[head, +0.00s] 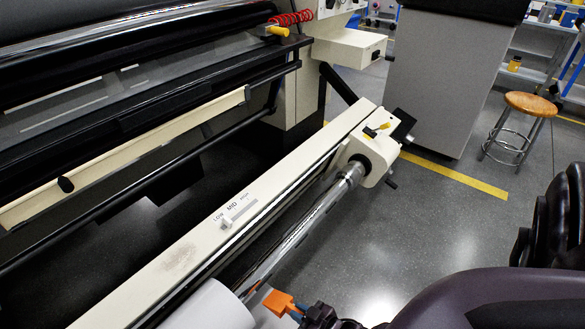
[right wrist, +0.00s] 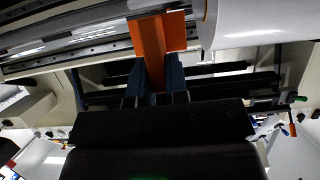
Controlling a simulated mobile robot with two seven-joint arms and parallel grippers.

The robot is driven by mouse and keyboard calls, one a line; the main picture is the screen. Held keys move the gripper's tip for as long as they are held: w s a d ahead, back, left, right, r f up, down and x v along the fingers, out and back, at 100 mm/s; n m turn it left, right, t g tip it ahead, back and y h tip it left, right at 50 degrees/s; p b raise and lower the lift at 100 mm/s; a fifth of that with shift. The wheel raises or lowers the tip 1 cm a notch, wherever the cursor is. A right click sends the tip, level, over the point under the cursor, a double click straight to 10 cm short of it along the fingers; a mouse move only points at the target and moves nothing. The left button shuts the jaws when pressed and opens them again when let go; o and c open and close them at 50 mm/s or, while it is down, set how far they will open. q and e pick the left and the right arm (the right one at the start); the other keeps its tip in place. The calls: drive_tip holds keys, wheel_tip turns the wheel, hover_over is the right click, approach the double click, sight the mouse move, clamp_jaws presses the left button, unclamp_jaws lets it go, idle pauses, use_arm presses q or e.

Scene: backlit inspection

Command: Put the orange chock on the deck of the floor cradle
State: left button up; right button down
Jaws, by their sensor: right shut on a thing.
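The orange chock (head: 279,302) is at the bottom of the head view, just right of the white roll. My right gripper (head: 299,311) is shut on it, with much of the hand cut off by the bottom edge. In the right wrist view the chock (right wrist: 151,45) stands up between the blue fingers of the right gripper (right wrist: 156,78). Its upper part is beside the end of the white roll (right wrist: 245,24), with contact unclear. I cannot make out the floor cradle or its deck in either view. My left gripper is not in view.
The white roll (head: 210,307) and a shiny shaft (head: 300,236) lie along the cream machine beam (head: 190,250). A wooden stool (head: 530,105) stands at the upper right. The grey floor (head: 440,215) right of the beam is clear.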

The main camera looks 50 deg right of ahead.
drive_tip(key=f, duration=0.2)
drive_tip(key=f+b, duration=0.1)
drive_tip(key=f, duration=0.1)
drive_tip(key=f+b, duration=0.1)
drive_tip(key=f, duration=0.1)
drive_tip(key=shift+s, duration=0.25)
drive_tip(key=shift+w+f+b, duration=0.25)
drive_tip(key=shift+f+b, duration=0.3)
drive_tip(key=shift+f, duration=0.15)
wheel_tip(320, 180, down, 3)
drive_tip(key=shift+s+f+b, duration=0.15)
drive_tip(key=shift+f+b, duration=0.05)
drive_tip(key=shift+b, duration=0.75)
drive_tip(key=shift+f, duration=0.25)
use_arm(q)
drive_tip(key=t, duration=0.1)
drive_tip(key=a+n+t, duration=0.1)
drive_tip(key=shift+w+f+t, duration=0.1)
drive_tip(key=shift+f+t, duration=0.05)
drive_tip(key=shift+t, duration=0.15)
use_arm(e)
drive_tip(key=shift+w, duration=0.2)
drive_tip(key=shift+r, duration=0.1)
drive_tip(key=c, duration=1.1)
unclamp_jaws()
